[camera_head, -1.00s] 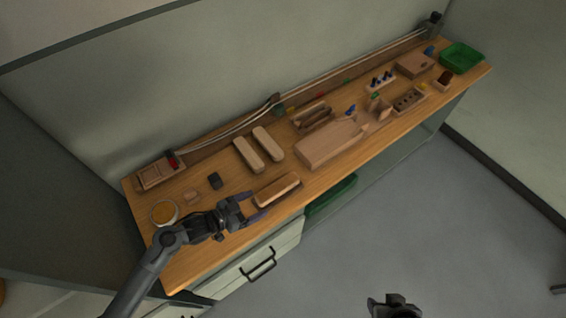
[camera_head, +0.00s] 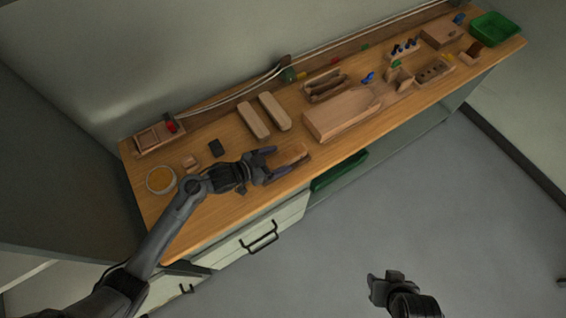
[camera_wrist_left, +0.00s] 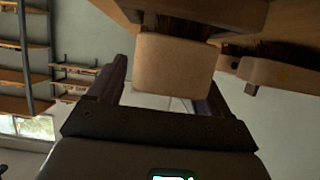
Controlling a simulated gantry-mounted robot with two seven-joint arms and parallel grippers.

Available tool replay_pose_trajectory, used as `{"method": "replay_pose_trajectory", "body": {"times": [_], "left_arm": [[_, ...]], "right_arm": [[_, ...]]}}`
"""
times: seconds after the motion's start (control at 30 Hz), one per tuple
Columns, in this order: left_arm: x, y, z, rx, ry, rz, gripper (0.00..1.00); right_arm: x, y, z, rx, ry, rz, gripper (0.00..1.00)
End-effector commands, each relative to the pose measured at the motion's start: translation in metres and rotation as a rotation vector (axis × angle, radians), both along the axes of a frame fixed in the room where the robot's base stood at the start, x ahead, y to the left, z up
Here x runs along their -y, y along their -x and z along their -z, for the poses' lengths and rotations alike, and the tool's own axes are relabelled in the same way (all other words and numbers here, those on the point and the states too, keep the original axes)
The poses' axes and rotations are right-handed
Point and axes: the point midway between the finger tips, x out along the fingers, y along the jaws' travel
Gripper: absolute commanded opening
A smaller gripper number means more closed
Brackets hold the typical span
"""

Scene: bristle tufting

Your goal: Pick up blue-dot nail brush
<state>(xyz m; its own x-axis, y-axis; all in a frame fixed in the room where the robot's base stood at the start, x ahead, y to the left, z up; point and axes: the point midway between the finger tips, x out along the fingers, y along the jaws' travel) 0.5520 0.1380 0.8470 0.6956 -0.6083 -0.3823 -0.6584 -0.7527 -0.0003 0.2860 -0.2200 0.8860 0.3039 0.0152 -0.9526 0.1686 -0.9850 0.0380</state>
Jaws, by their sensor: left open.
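A wooden block-shaped brush (camera_head: 296,154) lies near the front edge of the bench; no blue dot can be made out on it. My left gripper (camera_head: 281,161) is open at the brush's left end, with a finger on either side. In the left wrist view, the pale end of a wooden block (camera_wrist_left: 174,66) shows between the two spread fingers, with gaps at the sides. My right gripper (camera_head: 384,286) hangs over the floor, well away from the bench; its jaws are unclear.
Two pale wooden bars (camera_head: 264,115) lie behind the brush, and a large wooden block (camera_head: 340,114) stands to its right. A green tray (camera_head: 495,28) sits at the far right.

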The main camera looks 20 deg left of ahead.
Motion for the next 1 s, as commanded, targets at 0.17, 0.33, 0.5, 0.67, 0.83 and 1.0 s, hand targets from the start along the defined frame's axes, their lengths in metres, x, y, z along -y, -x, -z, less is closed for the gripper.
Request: {"method": "replay_pose_trajectory", "body": {"times": [0.17, 0.33, 0.5, 0.67, 0.83, 1.0], "left_arm": [[0.0024, -0.0025, 0.0013, -0.001, -0.001, 0.0, 0.79], [0.0023, -0.0023, 0.0009, -0.001, -0.001, 0.0, 0.77], [0.0023, -0.0023, 0.001, -0.001, -0.001, 0.0, 0.51], [0.0022, -0.0022, 0.0011, -0.001, -0.001, 0.0, 0.27], [0.0023, -0.0026, 0.0003, 0.001, 0.0, 0.0, 0.16], [0.0022, -0.0025, -0.0003, 0.001, 0.0, 0.0, 0.16]], "right_arm": [[-0.0007, -0.0003, 0.0029, 0.001, -0.003, 0.002, 0.43], [-0.0015, -0.0005, 0.0021, 0.001, -0.007, 0.004, 0.43], [-0.0021, -0.0007, 0.0021, 0.002, -0.01, 0.006, 0.43], [-0.0021, -0.0008, 0.0019, 0.002, -0.009, 0.007, 0.43], [-0.002, -0.0009, 0.0018, 0.003, -0.009, 0.006, 0.43], [-0.0013, -0.0009, 0.0015, 0.002, -0.006, 0.004, 0.43]]}}
